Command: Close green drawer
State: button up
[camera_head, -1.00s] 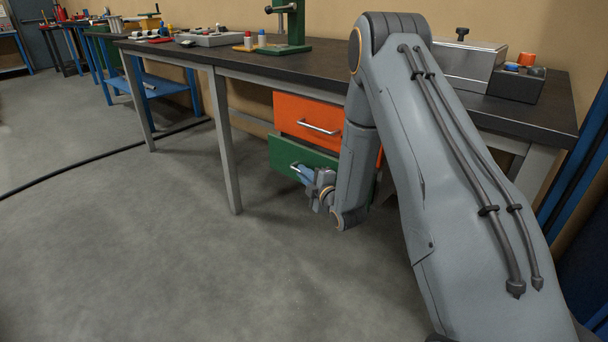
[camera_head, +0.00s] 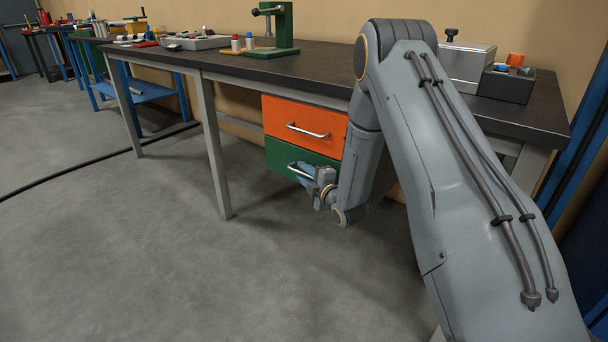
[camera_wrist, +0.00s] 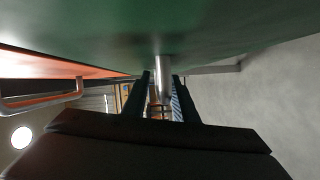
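The green drawer (camera_head: 287,157) sits under the orange drawer (camera_head: 284,117) beneath the bench. Its front looks about level with the orange front in the head view. In the wrist view the green front (camera_wrist: 90,30) fills the top, close to my gripper. My gripper (camera_head: 305,172) is at the green drawer's handle. In the wrist view my gripper's dark fingers (camera_wrist: 161,90) stand on either side of the silver handle (camera_wrist: 163,72), with a gap visible between them. Part of the handle is hidden by my gripper in the head view.
The bench top (camera_head: 330,66) overhangs the drawers, and a grey bench leg (camera_head: 213,150) stands to their left. The orange drawer's handle (camera_wrist: 40,100) shows at the left in the wrist view. The floor (camera_head: 130,250) in front is clear.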

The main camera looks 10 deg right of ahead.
jog(key=shift+a, duration=0.15)
jog(key=shift+s, duration=0.2)
jog(key=p+v, duration=0.1)
jog(key=v, duration=0.6)
jog(key=shift+s+p, duration=0.2)
jog(key=shift+p, duration=0.1)
